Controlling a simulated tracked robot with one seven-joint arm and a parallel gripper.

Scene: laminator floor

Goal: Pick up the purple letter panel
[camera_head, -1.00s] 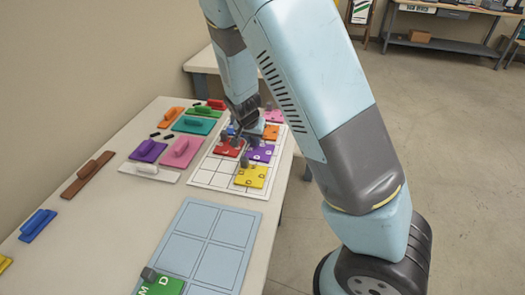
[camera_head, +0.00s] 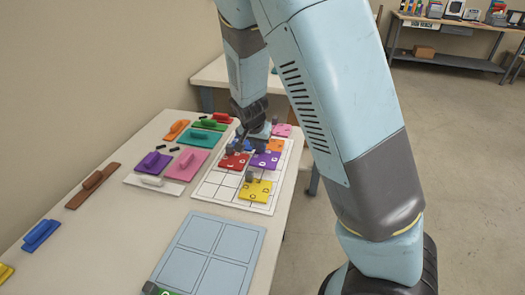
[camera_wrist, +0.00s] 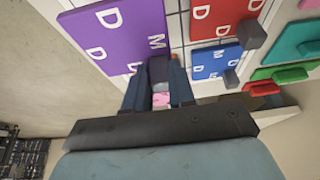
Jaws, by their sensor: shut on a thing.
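The purple letter panel (camera_wrist: 120,38) fills the upper left of the wrist view and shows white letters D, D and M. It looks larger and nearer than the red and blue panels, held above the sheet. My gripper (camera_wrist: 160,88) is shut on its grey knob (camera_wrist: 160,68), with one dark finger on each side. In the head view the purple panel (camera_head: 266,160) is over the white grid sheet, and my gripper (camera_head: 256,132) is above it, its fingertips partly hidden.
On the white grid sheet (camera_head: 215,189) are red (camera_head: 232,162), yellow (camera_head: 254,192), orange (camera_head: 276,146) and pink panels. A blue panel (camera_wrist: 215,62) shows beside red in the wrist view. Handled boards stand to the left. A light-blue grid board (camera_head: 222,270) lies nearer.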

